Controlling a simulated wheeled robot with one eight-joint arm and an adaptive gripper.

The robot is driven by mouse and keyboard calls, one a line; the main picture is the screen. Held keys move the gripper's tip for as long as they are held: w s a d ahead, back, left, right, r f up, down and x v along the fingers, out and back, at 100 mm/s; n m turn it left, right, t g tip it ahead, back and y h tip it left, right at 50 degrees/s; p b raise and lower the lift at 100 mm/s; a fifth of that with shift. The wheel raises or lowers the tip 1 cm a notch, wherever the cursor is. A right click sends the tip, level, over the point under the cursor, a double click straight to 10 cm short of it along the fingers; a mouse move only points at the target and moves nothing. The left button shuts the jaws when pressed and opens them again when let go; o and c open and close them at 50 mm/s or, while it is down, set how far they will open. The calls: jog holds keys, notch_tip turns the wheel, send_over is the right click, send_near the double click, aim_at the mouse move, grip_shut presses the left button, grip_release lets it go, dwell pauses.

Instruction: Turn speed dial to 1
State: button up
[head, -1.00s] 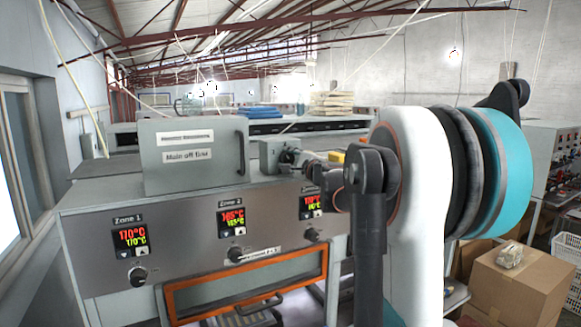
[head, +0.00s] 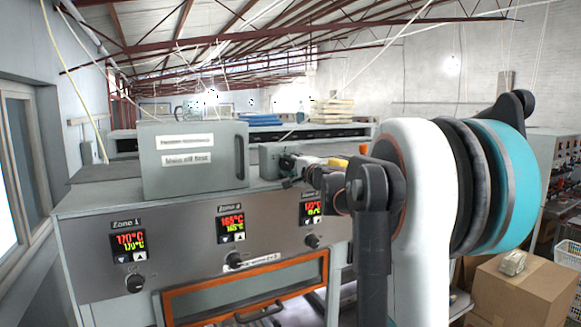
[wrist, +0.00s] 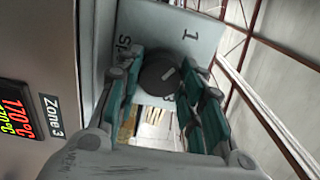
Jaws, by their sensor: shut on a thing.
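The speed dial (wrist: 158,75) is a dark round knob on a pale grey plate (wrist: 150,25) in the wrist view. In the head view, my gripper (head: 293,170) is at the front of the small grey dial box (head: 270,158); the knob is hidden there behind the fingers.
The grey oven front has temperature displays, including Zone 1 (head: 130,243) and Zone 2 (head: 231,228), with black knobs below. A grey handled box (head: 195,160) stands left of the dial box. Zone 3's display (wrist: 17,110) is close beside my gripper. Cardboard box (head: 520,295) stands at right.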

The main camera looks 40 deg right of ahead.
jog(key=o, duration=1.1)
jog(key=shift+a, duration=0.1)
jog(key=v, duration=1.2)
jog(key=shift+f, duration=0.1)
